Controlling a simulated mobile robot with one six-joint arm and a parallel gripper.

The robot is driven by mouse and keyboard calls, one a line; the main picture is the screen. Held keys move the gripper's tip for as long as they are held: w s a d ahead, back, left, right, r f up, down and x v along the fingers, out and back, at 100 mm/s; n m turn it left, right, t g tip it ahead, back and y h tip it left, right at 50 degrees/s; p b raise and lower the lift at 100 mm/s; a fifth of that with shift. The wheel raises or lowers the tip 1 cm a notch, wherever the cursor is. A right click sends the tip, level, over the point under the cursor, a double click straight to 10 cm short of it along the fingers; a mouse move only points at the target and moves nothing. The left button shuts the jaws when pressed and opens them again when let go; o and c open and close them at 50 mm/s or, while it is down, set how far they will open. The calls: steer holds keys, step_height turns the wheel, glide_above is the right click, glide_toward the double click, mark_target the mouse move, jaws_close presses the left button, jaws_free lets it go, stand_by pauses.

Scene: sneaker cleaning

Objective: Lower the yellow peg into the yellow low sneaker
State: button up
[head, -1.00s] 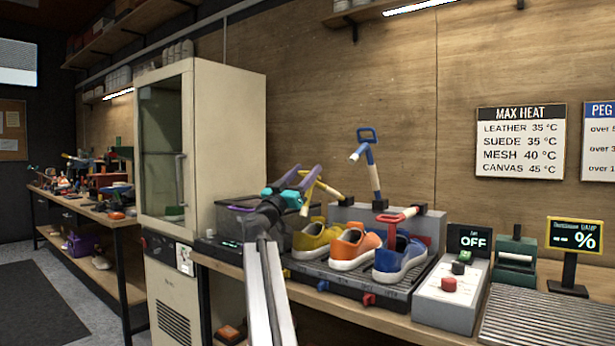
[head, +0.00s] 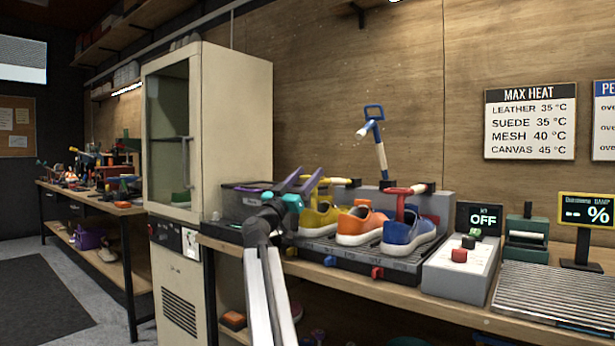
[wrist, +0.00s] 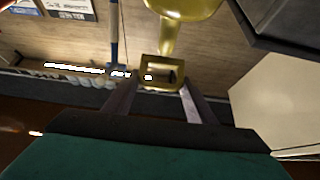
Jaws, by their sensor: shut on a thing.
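The yellow low sneaker (head: 320,220) stands at the left end of a row of sneakers on the dark ribbed rack in the head view. The yellow peg (head: 313,193) hangs over it from a near-level yellow arm and reaches down to the shoe's opening; how deep its tip sits is hidden. My gripper (head: 302,187), with purple fingers, is at the arm's left end. In the wrist view my gripper (wrist: 160,82) is shut on the peg's square yellow handle (wrist: 148,60). A rounded yellow shape is cut off by that view's top edge.
An orange sneaker (head: 361,226) and a blue sneaker (head: 408,236) stand to the right. A red peg (head: 400,208) stands in the blue sneaker. A blue peg arm (head: 377,143) is raised behind. The tall beige cabinet (head: 235,140) is close on the left.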

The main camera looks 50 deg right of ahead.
steer(key=shift+s+a+f+b, duration=0.1)
steer(key=shift+f+b, duration=0.5)
steer(key=shift+f, duration=0.4)
steer(key=shift+s+a+f+b, duration=0.1)
steer(key=shift+f+b, duration=0.5)
steer(key=shift+f, duration=0.45)
steer(key=o, duration=1.3)
steer(key=shift+c, duration=0.2)
steer(key=shift+w+r, duration=0.1)
steer(key=shift+r, duration=0.15)
steer(key=p+v, duration=0.3)
steer(key=v, duration=1.1)
